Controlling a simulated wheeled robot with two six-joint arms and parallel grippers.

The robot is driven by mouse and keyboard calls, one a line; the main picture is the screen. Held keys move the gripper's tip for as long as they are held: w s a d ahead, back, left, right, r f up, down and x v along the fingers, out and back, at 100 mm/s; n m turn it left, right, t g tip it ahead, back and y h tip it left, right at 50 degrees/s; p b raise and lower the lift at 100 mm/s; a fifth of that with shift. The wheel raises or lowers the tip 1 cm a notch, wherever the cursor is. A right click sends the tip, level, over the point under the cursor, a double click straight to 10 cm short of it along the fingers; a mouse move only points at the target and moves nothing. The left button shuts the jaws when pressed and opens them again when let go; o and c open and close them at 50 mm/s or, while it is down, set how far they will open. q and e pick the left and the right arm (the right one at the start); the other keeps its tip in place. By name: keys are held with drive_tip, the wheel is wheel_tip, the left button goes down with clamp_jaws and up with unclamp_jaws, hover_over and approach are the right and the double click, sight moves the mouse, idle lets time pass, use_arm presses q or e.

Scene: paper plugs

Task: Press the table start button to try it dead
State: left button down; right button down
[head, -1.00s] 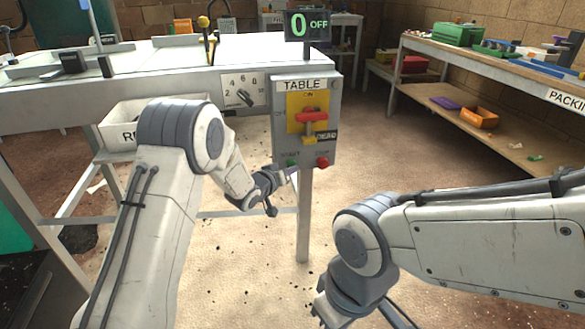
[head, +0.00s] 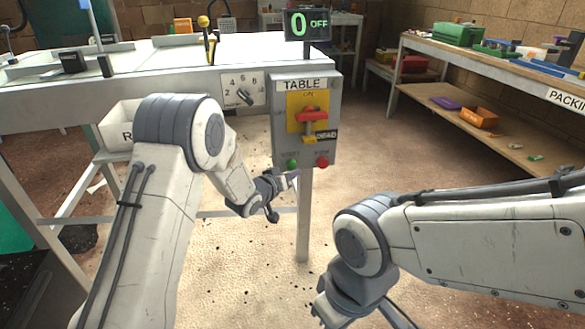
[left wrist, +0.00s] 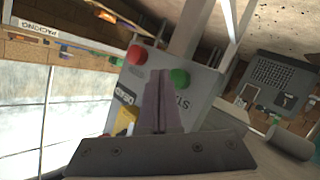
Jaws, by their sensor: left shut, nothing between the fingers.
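The table control box (head: 281,126) stands on a post beside the table, marked TABLE. Its green start button (head: 292,163) is at the lower left and its red stop button (head: 322,162) at the lower right. A red handle (head: 312,115) sits on a yellow plate above a DEAD label. My left gripper (head: 293,176) is shut and empty, just below the start button. In the left wrist view its shut fingers (left wrist: 161,100) point at the box face, near the green button (left wrist: 180,78) and apart from it in the picture.
A display (head: 308,24) above the box reads 0 OFF. A numbered dial (head: 243,92) is left of the box. A white bin (head: 117,124) hangs under the table's left part. Packing shelves (head: 480,140) stand at the right. The floor between is open.

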use_arm(q)
drive_tip(key=shift+s+d, duration=0.2)
drive_tip(key=shift+s, duration=0.55)
drive_tip(key=shift+s+d, duration=0.15)
drive_tip(key=shift+s, duration=0.6)
drive_tip(key=shift+s+d, duration=0.2)
drive_tip(key=shift+s, duration=0.55)
drive_tip(key=shift+d, duration=0.1)
drive_tip(key=s+a+r+m+g+y, duration=0.15)
drive_tip(key=s+g, duration=0.25)
drive_tip(key=s, duration=1)
drive_tip(key=s+r+m+g+y, duration=0.1)
drive_tip(key=s+m+g+y, duration=0.2)
drive_tip(key=s, duration=1)
drive_tip(key=s+a+r+m+g+y, duration=0.1)
drive_tip(key=s+r+m+g, duration=0.15)
drive_tip(key=s+g, duration=0.75)
drive_tip(key=s+r+t+p, duration=0.2)
drive_tip(key=r+p, duration=1.4)
drive_tip(key=s+r+t+p, duration=0.2)
drive_tip(key=r+p, duration=1.5)
drive_tip(key=shift+s+a+r, duration=0.15)
drive_tip(key=shift+s+a, duration=0.05)
drive_tip(key=shift+a, duration=0.15)
drive_tip(key=shift+d, duration=0.15)
